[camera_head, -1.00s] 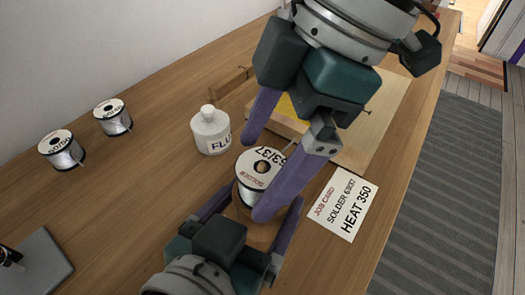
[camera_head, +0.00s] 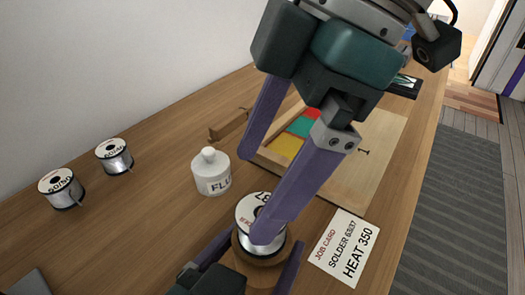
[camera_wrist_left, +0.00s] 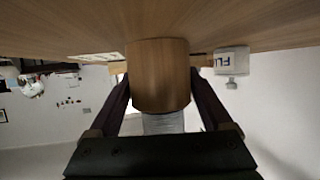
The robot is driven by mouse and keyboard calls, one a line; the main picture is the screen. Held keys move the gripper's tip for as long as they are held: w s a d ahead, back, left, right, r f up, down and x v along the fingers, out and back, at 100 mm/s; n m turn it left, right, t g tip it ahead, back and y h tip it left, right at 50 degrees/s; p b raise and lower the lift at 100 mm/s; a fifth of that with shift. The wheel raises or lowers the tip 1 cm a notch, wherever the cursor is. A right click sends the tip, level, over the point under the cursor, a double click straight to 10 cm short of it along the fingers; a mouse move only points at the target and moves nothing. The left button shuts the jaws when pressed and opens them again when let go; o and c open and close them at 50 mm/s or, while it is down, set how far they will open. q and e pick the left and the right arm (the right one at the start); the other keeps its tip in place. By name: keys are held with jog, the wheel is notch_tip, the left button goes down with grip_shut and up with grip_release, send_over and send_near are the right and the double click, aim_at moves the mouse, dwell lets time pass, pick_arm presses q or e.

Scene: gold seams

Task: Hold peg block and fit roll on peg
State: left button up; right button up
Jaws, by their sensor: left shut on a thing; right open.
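The peg block (camera_head: 262,274) is a round wooden block; it also shows in the left wrist view (camera_wrist_left: 158,75). My left gripper (camera_wrist_left: 160,88) is shut on its sides, and in the head view its fingers flank the block from below. The roll (camera_head: 248,208), a white-flanged spool of silvery solder, sits upright on top of the block. Its silvery winding shows past the block in the left wrist view (camera_wrist_left: 163,123). The peg cannot be made out. My right gripper (camera_head: 256,197) is open above the roll, one finger crossing in front of it and hiding part of its top.
A white flux bottle (camera_head: 211,174) stands left of the roll. Two other spools (camera_head: 61,188) (camera_head: 114,156) stand farther left. A job card (camera_head: 344,247) lies at right. A wooden board (camera_head: 371,170) with coloured patches and a small wooden piece (camera_head: 228,124) lie behind.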

pick_arm(q)
jog(key=o, duration=1.4)
jog(key=shift+c, duration=0.2)
